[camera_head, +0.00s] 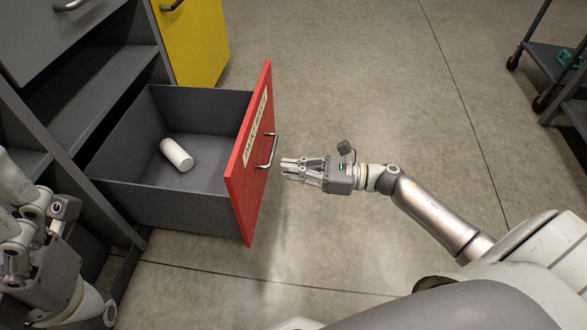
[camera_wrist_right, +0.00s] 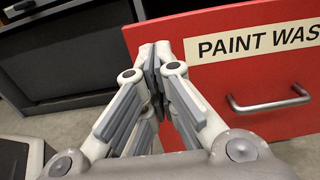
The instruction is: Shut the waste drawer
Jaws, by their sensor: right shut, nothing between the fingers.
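The waste drawer (camera_head: 148,205) stands pulled out from the grey cabinet, with its red front (camera_head: 247,165) facing my right arm. A metal handle (camera_head: 268,150) is on the front, and a label reading "PAINT WAS…" (camera_wrist_right: 260,40) shows in the right wrist view. A white cylinder (camera_head: 177,155) with a reddish end lies inside the drawer. My right gripper (camera_head: 284,168) is shut and empty, just right of the red front near the handle. I cannot tell whether its tips touch the front. My left gripper (camera_head: 62,210) is at the left edge, its fingers unclear.
The grey cabinet (camera_head: 92,85) with open shelves is at the left, with a yellow door (camera_head: 195,40) behind the drawer. A dark wheeled cart (camera_head: 550,58) stands at the far right. The concrete floor (camera_head: 370,80) between is clear.

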